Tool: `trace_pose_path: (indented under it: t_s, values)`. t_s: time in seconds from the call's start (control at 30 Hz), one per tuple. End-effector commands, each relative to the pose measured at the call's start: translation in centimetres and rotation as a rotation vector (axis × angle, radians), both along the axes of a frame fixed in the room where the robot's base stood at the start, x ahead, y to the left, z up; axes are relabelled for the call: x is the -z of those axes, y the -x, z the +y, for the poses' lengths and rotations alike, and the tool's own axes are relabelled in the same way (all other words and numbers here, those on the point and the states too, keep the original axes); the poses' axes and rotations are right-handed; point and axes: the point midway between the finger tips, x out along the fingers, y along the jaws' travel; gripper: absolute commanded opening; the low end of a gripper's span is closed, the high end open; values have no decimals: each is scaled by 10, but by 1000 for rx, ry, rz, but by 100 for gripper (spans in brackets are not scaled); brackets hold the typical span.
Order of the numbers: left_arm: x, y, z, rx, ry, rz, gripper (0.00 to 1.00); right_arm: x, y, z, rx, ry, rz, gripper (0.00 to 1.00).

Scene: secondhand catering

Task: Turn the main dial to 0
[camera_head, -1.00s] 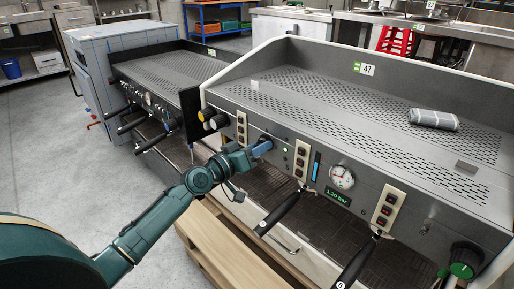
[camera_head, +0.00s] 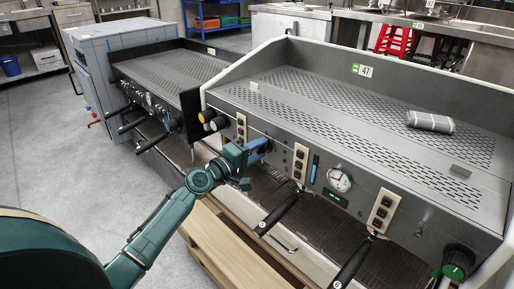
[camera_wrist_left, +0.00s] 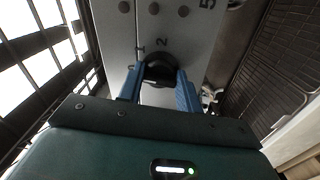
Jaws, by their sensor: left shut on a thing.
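The main dial is a black round knob (camera_wrist_left: 160,68) on the front panel of the near espresso machine. In the left wrist view it sits between the two blue fingers of my left gripper (camera_wrist_left: 160,88), which is shut on it. In the head view my left gripper (camera_head: 260,148) reaches the panel from the left and mostly hides the dial. My right gripper is not in view.
Black portafilter handles (camera_head: 278,213) stick out right of my gripper. A second machine (camera_head: 165,75) stands behind left. The floor at left is clear.

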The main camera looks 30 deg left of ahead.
Motion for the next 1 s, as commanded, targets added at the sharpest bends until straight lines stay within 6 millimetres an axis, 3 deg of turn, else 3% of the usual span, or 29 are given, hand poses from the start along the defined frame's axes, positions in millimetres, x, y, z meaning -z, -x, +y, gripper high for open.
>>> trace_pose_path:
  t_s: [0.33,0.9,0.93,1.0]
  values:
    - [-2,0,1,-3,144,48,12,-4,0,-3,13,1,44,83]
    - [-1,0,1,-3,175,57,12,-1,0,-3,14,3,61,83]
    - [-1,0,1,-3,174,57,36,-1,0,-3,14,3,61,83]
    - [-1,0,1,-3,174,58,41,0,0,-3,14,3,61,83]
